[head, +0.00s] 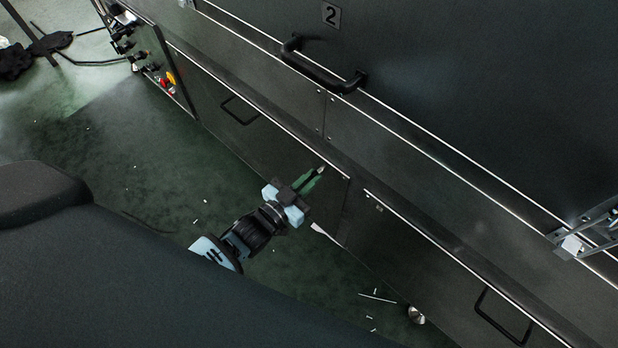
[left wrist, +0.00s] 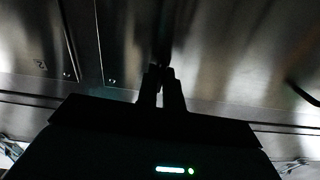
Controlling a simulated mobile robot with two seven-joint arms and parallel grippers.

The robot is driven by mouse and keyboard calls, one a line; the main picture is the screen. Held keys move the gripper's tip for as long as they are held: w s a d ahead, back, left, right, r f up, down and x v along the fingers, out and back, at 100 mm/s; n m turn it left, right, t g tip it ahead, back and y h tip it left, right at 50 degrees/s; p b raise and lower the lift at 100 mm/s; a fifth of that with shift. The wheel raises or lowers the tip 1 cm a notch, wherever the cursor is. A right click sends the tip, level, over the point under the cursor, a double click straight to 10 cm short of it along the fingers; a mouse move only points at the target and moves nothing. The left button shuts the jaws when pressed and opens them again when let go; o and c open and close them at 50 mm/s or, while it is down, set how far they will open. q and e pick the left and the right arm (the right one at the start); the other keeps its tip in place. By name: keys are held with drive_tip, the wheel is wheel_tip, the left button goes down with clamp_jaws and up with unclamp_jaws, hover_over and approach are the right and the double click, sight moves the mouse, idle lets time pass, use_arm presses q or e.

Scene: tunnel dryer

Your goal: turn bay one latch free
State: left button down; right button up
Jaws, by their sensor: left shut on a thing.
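My left gripper (head: 313,177) is near the middle of the head view, in front of the long dark lower panel. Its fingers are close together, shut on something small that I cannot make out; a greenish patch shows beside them. In the left wrist view the gripper (left wrist: 163,78) points at shiny metal, with a thin dark shape beyond its tips that may be a held thing or a reflection. A metal latch (head: 585,235) is at the right edge of the head view, well away from the gripper; its bay number does not show. My right gripper is not in view.
A dark door marked 2 (head: 331,14) has a black handle (head: 322,70). Lower panels carry thin black handles (head: 240,110) (head: 502,316). A control box with a red button (head: 164,83) is at upper left. Small white scraps and a metal piece (head: 416,315) lie on the green floor.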

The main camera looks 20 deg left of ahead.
use_arm(q)
drive_tip(key=shift+n, duration=0.4)
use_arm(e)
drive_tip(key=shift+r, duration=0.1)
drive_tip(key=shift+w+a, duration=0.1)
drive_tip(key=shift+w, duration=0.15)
use_arm(q)
drive_tip(key=c, duration=1.5)
unclamp_jaws()
drive_tip(key=shift+c, duration=0.2)
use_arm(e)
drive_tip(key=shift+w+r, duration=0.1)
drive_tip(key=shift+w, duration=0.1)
use_arm(q)
drive_tip(key=p+v, duration=0.1)
drive_tip(key=v, duration=0.7)
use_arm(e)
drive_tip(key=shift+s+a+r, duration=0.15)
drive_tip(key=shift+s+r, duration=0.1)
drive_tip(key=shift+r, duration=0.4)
use_arm(q)
drive_tip(key=shift+w, duration=0.1)
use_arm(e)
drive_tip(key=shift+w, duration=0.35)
